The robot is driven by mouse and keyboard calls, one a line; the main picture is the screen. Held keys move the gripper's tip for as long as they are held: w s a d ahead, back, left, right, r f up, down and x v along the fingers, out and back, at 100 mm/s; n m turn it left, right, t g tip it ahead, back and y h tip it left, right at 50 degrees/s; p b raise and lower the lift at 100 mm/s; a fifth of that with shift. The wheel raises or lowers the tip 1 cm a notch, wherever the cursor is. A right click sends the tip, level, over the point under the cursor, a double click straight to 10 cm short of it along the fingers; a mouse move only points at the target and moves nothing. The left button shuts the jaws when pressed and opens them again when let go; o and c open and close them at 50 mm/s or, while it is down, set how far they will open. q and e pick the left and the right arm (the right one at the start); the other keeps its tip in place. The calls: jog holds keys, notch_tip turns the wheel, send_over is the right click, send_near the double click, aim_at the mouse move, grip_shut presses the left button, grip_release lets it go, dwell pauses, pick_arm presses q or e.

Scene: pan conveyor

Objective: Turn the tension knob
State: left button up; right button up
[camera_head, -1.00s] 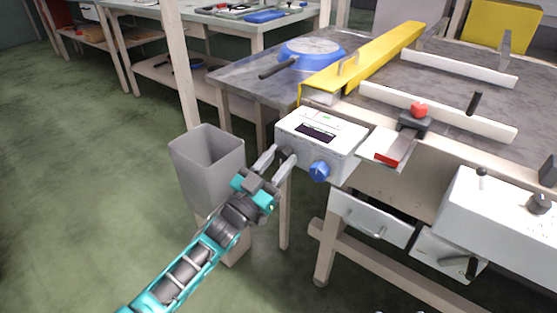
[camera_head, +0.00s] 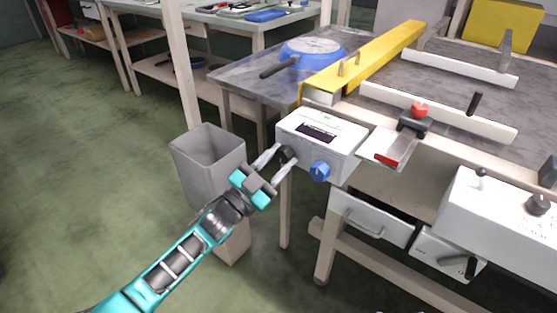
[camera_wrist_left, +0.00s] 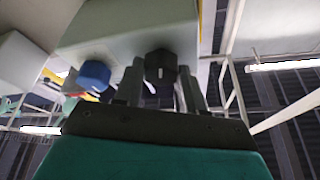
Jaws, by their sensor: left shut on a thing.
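A white control box (camera_head: 335,135) with a dark display is fixed at the table's near left corner. Its front carries a blue knob (camera_head: 319,171) and, to the left, a black knob (camera_head: 288,154). I cannot read which one is labelled tension. My left gripper (camera_head: 281,158) is shut on the black knob, one finger on each side. In the left wrist view, the black knob (camera_wrist_left: 160,72) with a white mark sits between the fingers, and the blue knob (camera_wrist_left: 93,75) is beside them, untouched. My right gripper is not in view.
A grey bin (camera_head: 208,160) stands on the floor close to the left of my gripper. To the right are a red-topped lever (camera_head: 419,110), a drawer (camera_head: 372,216) and a second white control box (camera_head: 500,215). A yellow guard (camera_head: 370,60) runs behind. The floor at left is clear.

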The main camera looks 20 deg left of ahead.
pick_arm(q)
jog(key=o, duration=1.1)
jog(key=shift+c, duration=0.2)
jog(key=shift+s+a+f, duration=0.25)
jog(key=shift+s, duration=0.2)
jog(key=p+v, duration=0.1)
jog(key=v, duration=1.1)
jog(key=shift+p, duration=0.3)
jog(key=shift+w, duration=0.1)
